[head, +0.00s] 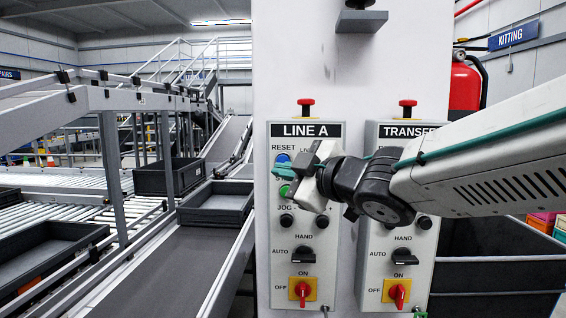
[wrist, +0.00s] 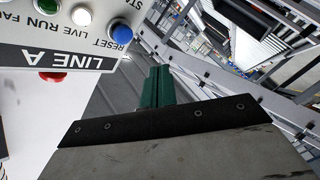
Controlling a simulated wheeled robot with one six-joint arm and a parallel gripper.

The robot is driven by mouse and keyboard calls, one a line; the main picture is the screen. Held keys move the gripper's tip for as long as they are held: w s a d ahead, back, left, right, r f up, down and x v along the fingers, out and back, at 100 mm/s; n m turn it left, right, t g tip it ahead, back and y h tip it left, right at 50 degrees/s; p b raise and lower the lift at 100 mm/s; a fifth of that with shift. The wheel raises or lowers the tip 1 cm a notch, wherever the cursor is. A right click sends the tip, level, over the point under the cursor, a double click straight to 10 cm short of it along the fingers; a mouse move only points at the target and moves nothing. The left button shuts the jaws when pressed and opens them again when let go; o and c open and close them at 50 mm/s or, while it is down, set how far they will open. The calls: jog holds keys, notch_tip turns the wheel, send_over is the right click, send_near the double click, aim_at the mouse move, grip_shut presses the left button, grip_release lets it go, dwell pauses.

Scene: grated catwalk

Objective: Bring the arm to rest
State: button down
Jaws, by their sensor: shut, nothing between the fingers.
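My arm reaches in from the right in the head view, across the upper part of the TRANSFER panel (head: 372,270). My gripper (head: 308,172) is in front of the LINE A panel (head: 280,262), over its button rows, and hides part of them. In the wrist view the green fingers of my gripper (wrist: 157,82) are together with nothing between them. The LINE A panel also shows at the upper left there, tilted and apart from the fingers. Its blue RESET button (head: 283,158) shows in both views. Whether the gripper touches the panel in the head view I cannot tell.
Both panels have red mushroom buttons on top, black HAND/AUTO knobs and red switches on yellow plates. A conveyor (head: 160,265) with a dark tray (head: 218,198) runs on the left. A fire extinguisher (head: 465,88) and a dark bin (head: 490,262) stand at the right.

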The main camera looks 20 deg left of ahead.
dwell(0.3)
jog(key=w+d+f+m+t+h, duration=0.1)
jog(key=w+d+f+m+h, duration=0.2)
jog(key=d+f+m+h, duration=0.4)
jog(key=s+d+f+m+g+h, duration=0.1)
jog(key=s+d+f+m+h, duration=0.2)
jog(key=d, duration=0.5)
jog(key=s+d+f+m+g+h, duration=0.1)
jog(key=d+f+h, duration=0.3)
jog(key=d, duration=0.5)
jog(key=s+d+f+m+g, duration=0.3)
jog(key=s+d+m, duration=0.2)
jog(key=s+d, duration=0.4)
jog(key=s+d+f+m+g, duration=0.3)
jog(key=s+d+m, duration=0.2)
jog(key=s+d, duration=0.5)
jog(key=shift+s+d+m+g+h, duration=0.2)
jog(key=shift+s+m+g+h, duration=0.15)
jog(key=shift+s, duration=1.9)
